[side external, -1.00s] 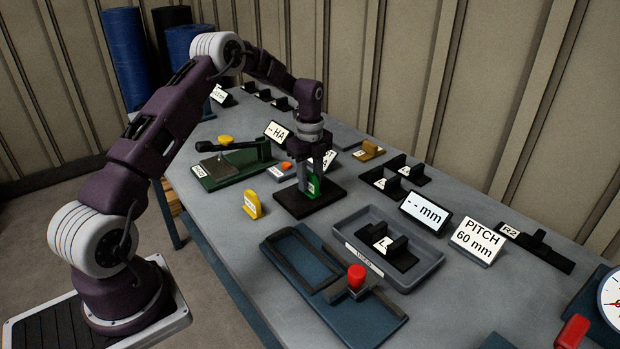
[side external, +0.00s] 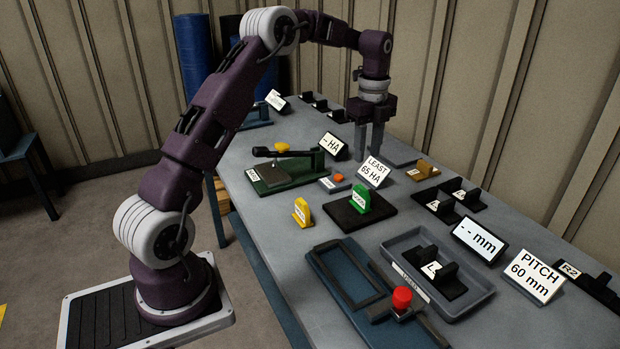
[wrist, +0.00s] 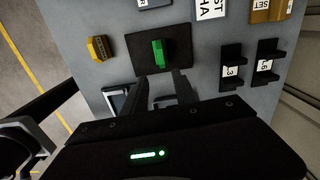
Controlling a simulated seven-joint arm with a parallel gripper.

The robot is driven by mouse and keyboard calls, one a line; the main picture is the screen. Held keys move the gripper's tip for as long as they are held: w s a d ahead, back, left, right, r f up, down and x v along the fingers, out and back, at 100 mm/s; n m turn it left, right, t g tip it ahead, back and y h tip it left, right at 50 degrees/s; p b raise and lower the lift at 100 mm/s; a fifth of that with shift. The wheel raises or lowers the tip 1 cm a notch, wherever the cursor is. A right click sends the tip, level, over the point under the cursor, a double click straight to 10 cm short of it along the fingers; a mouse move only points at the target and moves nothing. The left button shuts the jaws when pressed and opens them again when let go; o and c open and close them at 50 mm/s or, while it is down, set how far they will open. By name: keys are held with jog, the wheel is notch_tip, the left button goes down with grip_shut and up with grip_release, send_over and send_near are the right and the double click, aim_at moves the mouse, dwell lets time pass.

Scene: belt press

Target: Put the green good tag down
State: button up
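The green tag (side external: 360,198) stands upright on the black pad (side external: 340,215), with nothing touching it. It also shows in the wrist view (wrist: 158,52), on the same dark pad (wrist: 182,62). My gripper (side external: 369,158) is raised above the table behind the tag, clear of it. In the wrist view the two fingers (wrist: 162,88) are apart with nothing between them.
A yellow tag (side external: 301,212) stands left of the pad. A green-based tester (side external: 285,176) and a "LEAST 65 HA" sign (side external: 375,172) are behind. The grey tray (side external: 470,295) holds a black block (side external: 452,286). A blue press with a red knob (side external: 402,298) is in front.

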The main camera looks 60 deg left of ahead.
jog(key=s+d+r+n+t, duration=0.2)
jog(key=s+d+r+n, duration=0.5)
jog(key=s+d+r, duration=0.45)
jog(key=s+d+f+n+t, duration=0.1)
jog(key=s+d+n, duration=0.3)
jog(key=s, duration=0.6)
jog(key=s+d+f+n+t, duration=0.1)
jog(key=s+d+n, duration=0.3)
jog(key=s, duration=0.7)
jog(key=shift+s+n+t, duration=0.2)
jog(key=shift+n+t, duration=0.5)
jog(key=shift+n, duration=0.5)
jog(key=shift+r, duration=0.1)
